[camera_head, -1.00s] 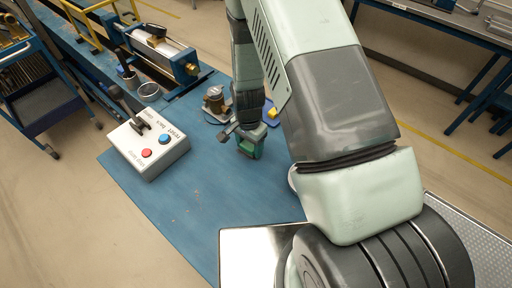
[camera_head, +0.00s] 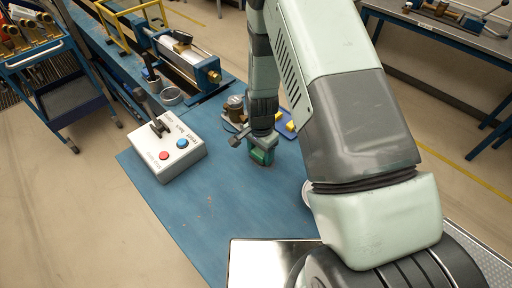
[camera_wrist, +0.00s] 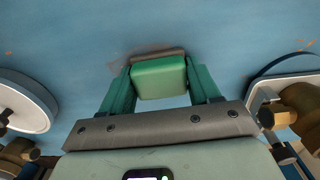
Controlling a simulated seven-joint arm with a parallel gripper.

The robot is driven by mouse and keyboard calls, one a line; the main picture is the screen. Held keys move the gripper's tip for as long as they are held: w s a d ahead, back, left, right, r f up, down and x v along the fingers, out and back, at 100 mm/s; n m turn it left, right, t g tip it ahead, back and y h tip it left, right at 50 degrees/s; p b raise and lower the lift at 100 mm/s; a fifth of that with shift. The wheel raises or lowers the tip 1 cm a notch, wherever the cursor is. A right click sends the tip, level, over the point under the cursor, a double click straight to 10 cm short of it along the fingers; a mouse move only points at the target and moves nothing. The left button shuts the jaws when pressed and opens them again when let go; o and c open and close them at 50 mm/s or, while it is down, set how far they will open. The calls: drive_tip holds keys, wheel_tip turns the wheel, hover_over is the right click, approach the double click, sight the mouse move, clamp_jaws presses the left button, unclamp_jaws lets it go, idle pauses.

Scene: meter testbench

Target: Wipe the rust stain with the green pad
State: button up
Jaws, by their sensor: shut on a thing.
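My gripper (camera_head: 262,156) points down at the blue bench top, right of the control box in the head view. In the wrist view its green fingers (camera_wrist: 160,90) are shut on the green pad (camera_wrist: 160,77), a small block between them. The pad is close to the blue surface; I cannot tell whether it touches. A grey-brown strip (camera_wrist: 146,54) shows along the pad's far edge; I cannot tell whether it is the pad's underside or the rust stain. Small orange-brown specks show on the blue surface (camera_wrist: 230,50) around it.
A white control box (camera_head: 178,156) with red and blue buttons stands to the left. A brass fitting (camera_head: 235,106) and a blue tray (camera_head: 290,134) with yellow pieces lie just behind my gripper. A shiny plate (camera_head: 262,265) lies in front. The bench between is mostly clear.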

sight(276, 170)
drive_tip(key=shift+s+d+r, duration=0.15)
drive_tip(key=shift+s+d, duration=0.7)
drive_tip(key=shift+d, duration=0.1)
drive_tip(key=shift+s+d+f, duration=0.25)
drive_tip(key=shift+s+d, duration=1.2)
drive_tip(key=shift+d, duration=0.05)
wheel_tip(276, 170, up, 8)
drive_tip(key=w+d+r, duration=0.2)
drive_tip(key=w+d, duration=0.4)
drive_tip(key=d, duration=0.6)
drive_tip(key=shift+m, duration=0.3)
wheel_tip(276, 170, down, 6)
drive_tip(key=shift+w+d+r, duration=0.1)
drive_tip(key=shift+d+r, duration=0.05)
drive_tip(key=shift+r, duration=0.05)
drive_tip(key=shift+f, duration=2.15)
